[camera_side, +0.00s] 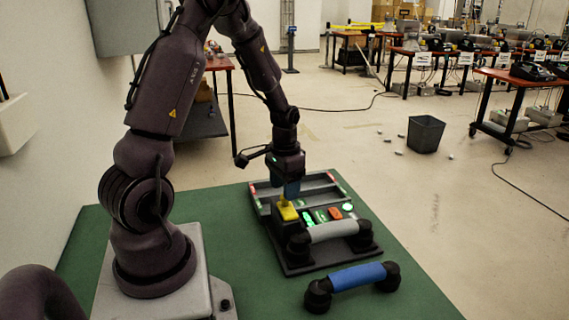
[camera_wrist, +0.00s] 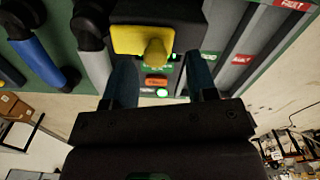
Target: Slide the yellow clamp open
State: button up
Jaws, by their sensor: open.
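The yellow clamp (camera_side: 288,211) sits on a dark block at the left part of the panel, and a small yellow knob stands up from it. In the wrist view the yellow clamp (camera_wrist: 128,39) is a flat plate with its rounded knob (camera_wrist: 156,52) pointing toward my gripper. My gripper (camera_side: 290,192) points down just above the clamp. In the wrist view its two teal fingers (camera_wrist: 161,62) are apart, one on each side of the knob, with nothing held. I cannot tell how far down the fingers reach along the knob.
A grey handset (camera_side: 333,231) lies on the panel in front of the clamp. A blue handset (camera_side: 358,276) lies on the green table (camera_side: 240,275) nearer the camera. Lit green buttons and an orange button (camera_side: 335,213) are right of the clamp. Empty slots (camera_side: 318,187) lie behind.

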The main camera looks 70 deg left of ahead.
notch_tip(320, 180, up, 12)
jog(key=shift+f, duration=0.15)
dwell(0.5)
jog(key=s+d+r+m+t, duration=0.1)
jog(key=s+d+r, duration=0.3)
jog(key=d, duration=0.6)
jog(key=s+d+r+m+t, duration=0.2)
jog(key=s+d+r+t, duration=0.2)
jog(key=d, duration=0.6)
notch_tip(320, 180, up, 2)
jog(key=shift+d+r+t, duration=0.1)
jog(key=shift+d+t, duration=0.2)
jog(key=shift+d, duration=0.05)
